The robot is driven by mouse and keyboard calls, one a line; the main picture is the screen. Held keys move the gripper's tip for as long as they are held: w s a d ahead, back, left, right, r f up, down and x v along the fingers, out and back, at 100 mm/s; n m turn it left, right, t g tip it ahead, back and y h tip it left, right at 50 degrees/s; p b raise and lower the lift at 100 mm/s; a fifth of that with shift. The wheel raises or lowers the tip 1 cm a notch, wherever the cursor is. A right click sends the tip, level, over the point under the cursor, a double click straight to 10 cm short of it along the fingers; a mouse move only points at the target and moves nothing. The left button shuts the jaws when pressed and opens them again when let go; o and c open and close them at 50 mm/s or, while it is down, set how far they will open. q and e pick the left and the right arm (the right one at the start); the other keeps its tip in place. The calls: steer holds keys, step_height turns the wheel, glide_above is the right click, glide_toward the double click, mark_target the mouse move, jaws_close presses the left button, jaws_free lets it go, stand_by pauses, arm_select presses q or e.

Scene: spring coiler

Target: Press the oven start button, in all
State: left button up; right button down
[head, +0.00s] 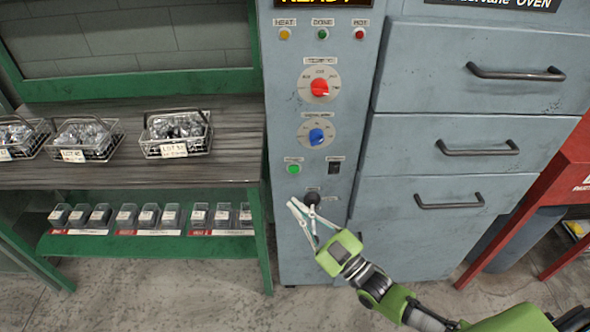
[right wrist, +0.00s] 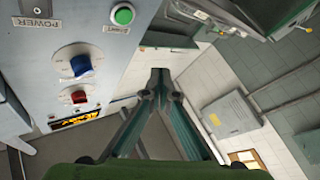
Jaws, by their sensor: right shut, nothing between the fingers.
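The oven's start button (head: 294,169) is a round green button on the grey-blue control panel, below the blue knob (head: 317,137). In the right wrist view the green button (right wrist: 123,16) is near the top, left of centre, with a label beside it. My right gripper (head: 301,206) is shut and empty, and its fingertips show just below the button in the head view. In the right wrist view the fingertips (right wrist: 158,76) are together and apart from the button. I cannot tell how far they are from the panel. My left gripper is not in view.
The panel also has a red knob (head: 320,88), a black switch (head: 335,168) and a dark round part (head: 311,198) partly behind the gripper. Drawers (head: 456,148) with handles stand to the right. A bench (head: 215,173) with wire baskets stands to the left.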

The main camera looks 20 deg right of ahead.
mark_target(294, 169)
steer(key=shift+w, duration=0.1)
steer(key=shift+w+d+b, duration=0.45)
steer(key=shift+w+b, duration=0.4)
steer(key=shift+w, duration=0.55)
steer(key=shift+w+d+b, duration=0.4)
steer(key=shift+w+b, duration=0.45)
steer(key=shift+w, duration=0.55)
steer(key=shift+w+d+b, duration=0.45)
steer(key=shift+w+b, duration=0.4)
steer(key=shift+w, duration=0.55)
steer(key=shift+w+d, duration=0.1)
steer(key=shift+w, duration=0.3)
steer(key=shift+b, duration=0.3)
